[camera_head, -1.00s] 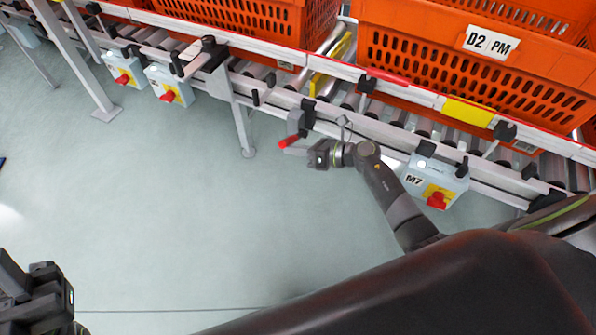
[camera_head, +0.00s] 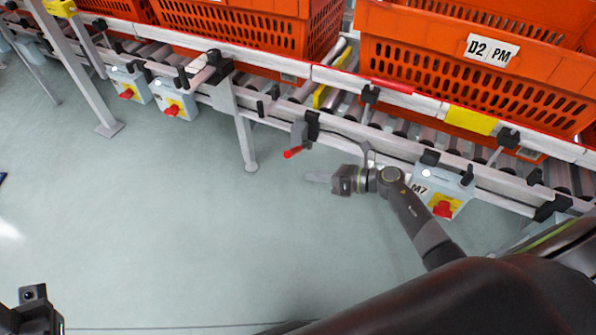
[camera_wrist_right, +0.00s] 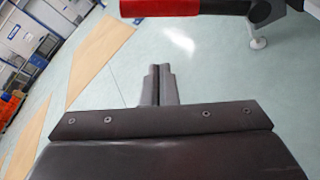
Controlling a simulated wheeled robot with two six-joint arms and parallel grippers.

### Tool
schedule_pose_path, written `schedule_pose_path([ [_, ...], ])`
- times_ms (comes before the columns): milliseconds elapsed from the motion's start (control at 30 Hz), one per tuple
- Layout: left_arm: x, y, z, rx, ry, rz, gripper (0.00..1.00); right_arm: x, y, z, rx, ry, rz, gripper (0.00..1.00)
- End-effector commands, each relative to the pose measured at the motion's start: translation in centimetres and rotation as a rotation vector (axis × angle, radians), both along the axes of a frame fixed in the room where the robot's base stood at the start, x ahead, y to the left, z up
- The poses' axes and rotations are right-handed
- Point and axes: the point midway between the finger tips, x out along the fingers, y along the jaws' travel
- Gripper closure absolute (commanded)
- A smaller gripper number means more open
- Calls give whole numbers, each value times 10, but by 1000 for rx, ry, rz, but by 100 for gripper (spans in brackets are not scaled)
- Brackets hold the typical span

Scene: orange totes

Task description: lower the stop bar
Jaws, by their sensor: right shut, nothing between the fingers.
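A yellow bar (camera_head: 320,96) lies among the rollers in the gap between two orange totes. My right gripper (camera_head: 316,178) is shut and empty, just below and right of the red handle and apart from it. In the right wrist view, the red handle (camera_wrist_right: 172,8) crosses the top edge, beyond the closed fingers (camera_wrist_right: 158,82). My left gripper (camera_head: 32,300) is partly cut off at the bottom left; its fingers are unclear.
A control box marked M7 (camera_head: 440,190) with a red knob sits right of my right gripper. A tote marked D2 PM (camera_head: 400,55) stands right of the gap, another tote (camera_head: 240,30) left of it. A conveyor leg (camera_head: 245,140) stands left. The floor in front is clear.

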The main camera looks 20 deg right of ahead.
Motion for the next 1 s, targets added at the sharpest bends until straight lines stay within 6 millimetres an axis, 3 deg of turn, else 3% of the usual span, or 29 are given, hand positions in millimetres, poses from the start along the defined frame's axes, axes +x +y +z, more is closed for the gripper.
schedule_pose_path([
  [100,1,-1,4,10,9,6,67,-13,-16,6,-2,0,1,100],
  [300,2,-2,5,17,15,12,67,-23,-30,9,0,-1,1,100],
  [900,2,-2,5,24,17,10,67,-25,-31,9,3,-1,1,100],
  [1000,2,-2,5,23,17,10,67,-28,-23,18,53,2,0,100],
])
